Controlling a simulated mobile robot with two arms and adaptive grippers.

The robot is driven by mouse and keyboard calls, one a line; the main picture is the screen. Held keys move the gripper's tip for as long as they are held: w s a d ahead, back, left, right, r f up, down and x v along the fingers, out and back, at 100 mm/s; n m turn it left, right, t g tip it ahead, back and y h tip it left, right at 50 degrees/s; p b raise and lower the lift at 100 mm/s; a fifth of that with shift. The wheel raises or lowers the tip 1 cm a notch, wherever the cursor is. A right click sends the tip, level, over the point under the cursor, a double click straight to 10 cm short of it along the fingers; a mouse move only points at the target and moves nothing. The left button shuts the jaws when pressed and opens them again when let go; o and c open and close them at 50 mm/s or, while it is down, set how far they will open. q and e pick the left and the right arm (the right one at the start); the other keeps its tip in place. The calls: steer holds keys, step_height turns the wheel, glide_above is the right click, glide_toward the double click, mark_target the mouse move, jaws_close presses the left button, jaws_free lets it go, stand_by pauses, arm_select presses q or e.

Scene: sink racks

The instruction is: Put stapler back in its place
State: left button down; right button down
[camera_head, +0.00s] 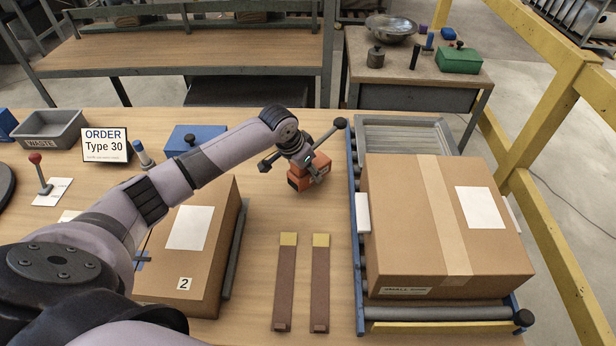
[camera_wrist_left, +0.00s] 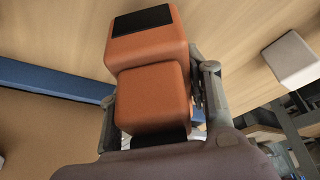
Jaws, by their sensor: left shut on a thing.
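The stapler (camera_head: 314,171) is an orange block with black parts. My left gripper (camera_head: 303,160) is shut on it, over or at the far middle of the wooden table, between the arm and the roller conveyor. I cannot tell whether the stapler touches the table. In the left wrist view the stapler (camera_wrist_left: 152,92) sits between the two grey fingers of my left gripper (camera_wrist_left: 157,100), its black-topped end pointing away. My right gripper is not in view.
A taped carton (camera_head: 400,215) stands on the blue-framed roller conveyor (camera_head: 430,314) at right. Another carton (camera_head: 205,265) lies under my arm. Two brown strips (camera_head: 286,285) lie in front. A blue box (camera_head: 205,133), order sign (camera_head: 105,145) and waste bin (camera_head: 50,130) stand at far left.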

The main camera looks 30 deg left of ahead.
arm_select(q)
steer(key=shift+f, duration=1.5)
steer(key=c, duration=0.8)
jaws_free()
steer(key=shift+f, duration=0.2)
steer(key=shift+c, duration=0.2)
steer(key=shift+r, duration=0.1)
steer(key=v, duration=1.2)
